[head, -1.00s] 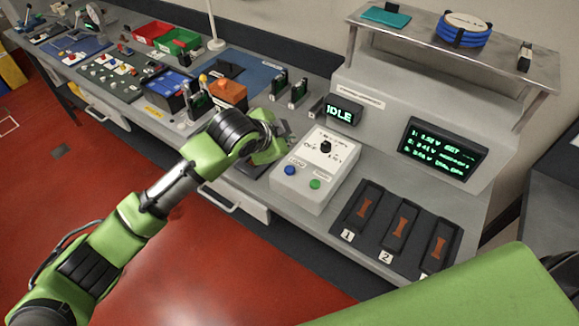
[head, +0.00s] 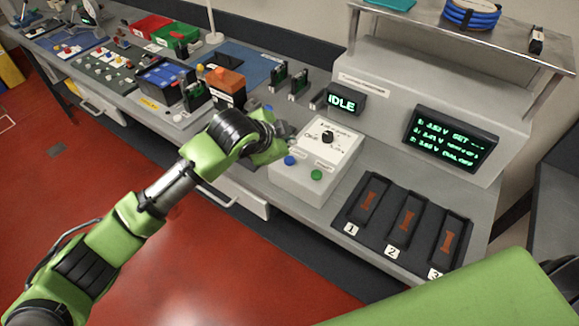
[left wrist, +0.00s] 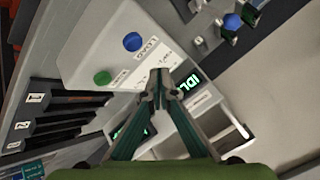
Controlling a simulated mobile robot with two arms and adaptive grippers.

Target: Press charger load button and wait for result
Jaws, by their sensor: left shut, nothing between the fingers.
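The charger box (head: 312,187) is pale grey with a dial on its sloped top. A blue button (head: 289,160), whose label seems to read LOAD, and a green button (head: 316,175) are at its front. Both show in the left wrist view, blue (left wrist: 132,41) and green (left wrist: 103,78). My left gripper (head: 286,139) is shut and empty, beside the box's upper left edge, close to the blue button. Its fingertips (left wrist: 158,75) overlap the box's top in the wrist view; contact cannot be told. The small display (head: 342,102) reads IDLE. My right gripper is out of view.
A larger screen (head: 451,138) shows several lines of green text. A black tray (head: 377,235) with three numbered slots holds brown strips right of the box. An orange-topped battery (head: 225,86) and other parts crowd the bench to the left. A shelf (head: 545,55) stands behind.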

